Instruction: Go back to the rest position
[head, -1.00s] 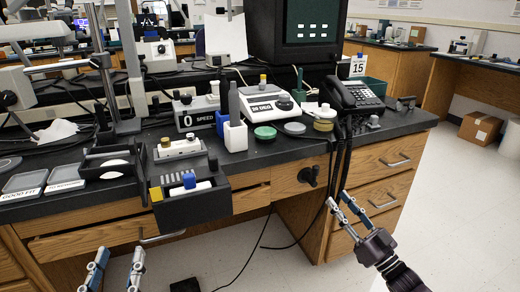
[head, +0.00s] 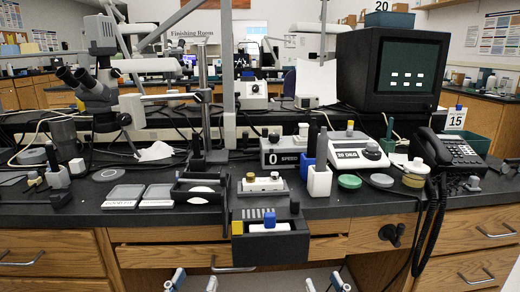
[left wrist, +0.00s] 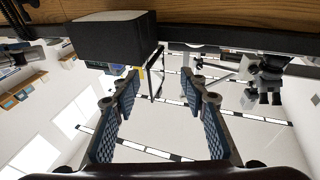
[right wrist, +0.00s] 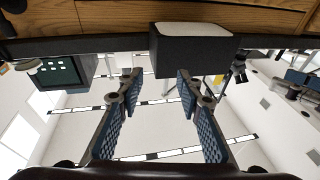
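My left gripper (head: 193,282) shows at the bottom edge of the head view, below the bench's front. In the left wrist view its two blue-padded fingers (left wrist: 160,85) are apart with nothing between them. My right gripper (head: 324,283) is also at the bottom edge, further right. In the right wrist view its fingers (right wrist: 157,88) are apart and empty. Both grippers are clear of the bench objects. The black bench top (head: 330,207) carries a dark tray box (head: 270,250) with a blue block (head: 270,226), which overhangs the front edge.
The bench holds a microscope (head: 95,85), a speed box (head: 283,153), a scale (head: 357,153), a telephone (head: 450,152) and a monitor (head: 392,70). Two flat trays lie near the front left. The overhanging tray box shows close above the left gripper (left wrist: 115,38) and right gripper (right wrist: 190,60).

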